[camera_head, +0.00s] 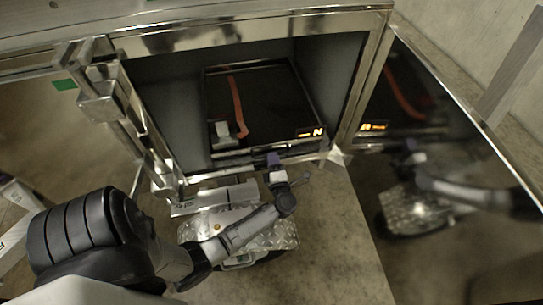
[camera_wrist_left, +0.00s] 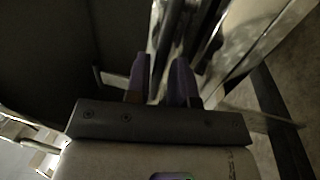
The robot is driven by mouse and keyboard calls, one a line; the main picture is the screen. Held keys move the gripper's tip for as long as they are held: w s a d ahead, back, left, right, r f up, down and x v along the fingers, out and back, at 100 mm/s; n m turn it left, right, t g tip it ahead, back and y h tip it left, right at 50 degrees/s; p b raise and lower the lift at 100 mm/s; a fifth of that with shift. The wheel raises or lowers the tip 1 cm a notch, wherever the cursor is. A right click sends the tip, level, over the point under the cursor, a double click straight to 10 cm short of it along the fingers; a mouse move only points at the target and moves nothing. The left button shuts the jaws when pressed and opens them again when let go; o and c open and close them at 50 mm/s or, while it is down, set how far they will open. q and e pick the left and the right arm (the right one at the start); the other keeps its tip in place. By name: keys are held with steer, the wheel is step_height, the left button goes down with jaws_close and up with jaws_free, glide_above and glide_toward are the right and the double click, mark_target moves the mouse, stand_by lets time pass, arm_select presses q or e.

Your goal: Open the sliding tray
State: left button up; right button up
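The sliding tray (camera_head: 270,92) is a dark, flat tray inside the open metal cabinet in the head view. An orange-red strap and a small pale block lie on it, and a lit orange label shows at its front right corner. My left gripper (camera_head: 274,160) is at the tray's front edge, near its middle. In the left wrist view the two purple fingers of my left gripper (camera_wrist_left: 161,80) stand apart, with shiny metal edges beyond them. Whether they touch the tray cannot be told. My right gripper is not in view.
The cabinet (camera_head: 240,22) has a shiny metal frame. Its mirror-like door (camera_head: 440,190) stands open at the right and reflects the tray and my arm. A silver chequer-plate piece (camera_head: 285,235) lies below the opening. Bare floor (camera_head: 335,255) shows in front.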

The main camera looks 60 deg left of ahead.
arm_select(q)
steer(key=shift+x, duration=1.1)
steer(key=shift+c, duration=0.4)
jaws_close()
